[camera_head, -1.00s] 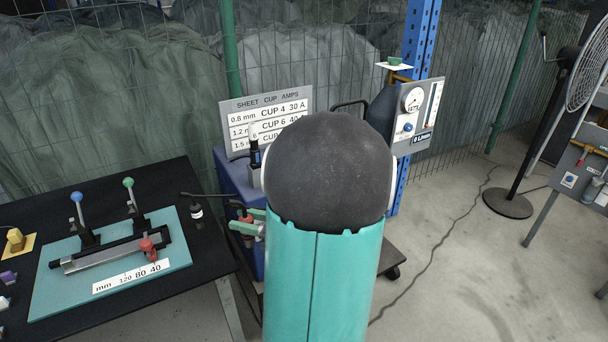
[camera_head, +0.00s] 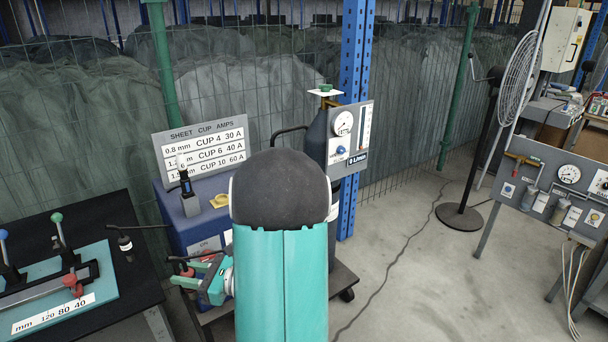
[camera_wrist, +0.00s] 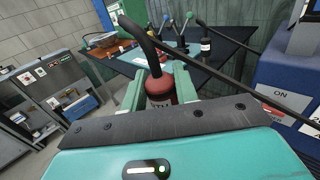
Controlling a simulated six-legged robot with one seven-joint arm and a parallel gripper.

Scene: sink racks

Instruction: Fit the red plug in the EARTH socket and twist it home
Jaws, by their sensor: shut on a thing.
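The red plug (camera_wrist: 160,88) shows in the wrist view between my gripper's fingers (camera_wrist: 160,96). A dark band on it bears letters that are partly hidden. A black cable bends up and away from its top. In the head view my gripper (camera_head: 207,278) is beside the front of the blue machine (camera_head: 183,228), low and left of my arm, with a little red of the plug (camera_head: 185,279) at its jaws. The machine's red-and-white ON panel (camera_wrist: 275,95) is at the right in the wrist view. I cannot make out the EARTH socket.
A dark bench (camera_head: 120,215) with a teal clamp jig (camera_head: 104,257) stands at the left. A SHEET CUP AMPS board (camera_head: 200,148) and a torch-like tool (camera_head: 187,190) are on the machine. A gas bottle (camera_head: 316,135) stands behind.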

